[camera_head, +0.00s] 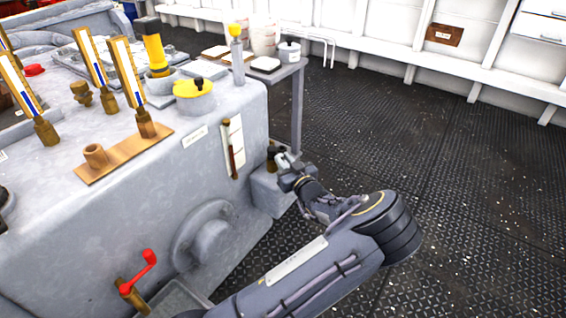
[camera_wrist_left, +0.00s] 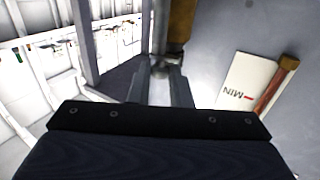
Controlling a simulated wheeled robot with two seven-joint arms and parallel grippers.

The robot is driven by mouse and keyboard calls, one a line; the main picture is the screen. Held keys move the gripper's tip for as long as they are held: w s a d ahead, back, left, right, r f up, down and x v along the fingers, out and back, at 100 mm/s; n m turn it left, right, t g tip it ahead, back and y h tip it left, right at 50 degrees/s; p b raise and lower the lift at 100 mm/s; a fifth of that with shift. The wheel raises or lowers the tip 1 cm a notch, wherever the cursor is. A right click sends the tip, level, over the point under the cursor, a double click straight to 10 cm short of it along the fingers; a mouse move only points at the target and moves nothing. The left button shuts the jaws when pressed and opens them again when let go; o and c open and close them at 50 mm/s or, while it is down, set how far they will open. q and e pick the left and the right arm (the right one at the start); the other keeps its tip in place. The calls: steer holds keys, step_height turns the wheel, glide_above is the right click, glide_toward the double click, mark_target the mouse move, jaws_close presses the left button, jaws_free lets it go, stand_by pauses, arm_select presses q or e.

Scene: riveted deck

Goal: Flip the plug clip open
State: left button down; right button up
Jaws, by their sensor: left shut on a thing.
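My left gripper (camera_head: 284,160) reaches the near end of the big grey machine, just above a small grey box at its foot. In the left wrist view its fingers (camera_wrist_left: 160,72) are shut on a small grey piece, which I take to be the plug clip (camera_wrist_left: 160,67). A brass plug body (camera_wrist_left: 181,22) stands right beyond the fingertips, beside the machine's wall. In the head view the dark brass plug (camera_head: 271,154) shows only in part behind the gripper. The clip's angle is too small to tell. My right gripper is not in view.
A white MIN plate (camera_wrist_left: 242,82) with a brown rod (camera_wrist_left: 275,86) is on the wall right of the gripper. The grey box (camera_head: 268,192) sits below the gripper. A grey table (camera_head: 297,78) stands behind. The patterned floor (camera_head: 470,190) to the right is clear.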

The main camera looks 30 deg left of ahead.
arm_select(q)
steer(key=shift+w+d+n+g+y, duration=0.1)
steer(key=shift+n+g+y, duration=0.45)
steer(key=shift+g, duration=0.35)
steer(key=c, duration=1.3)
jaws_free()
steer(key=shift+c, duration=0.2)
steer(key=p+v, duration=0.2)
steer(key=v, duration=0.6)
steer(key=shift+p, duration=0.4)
steer(key=shift+a, duration=0.2)
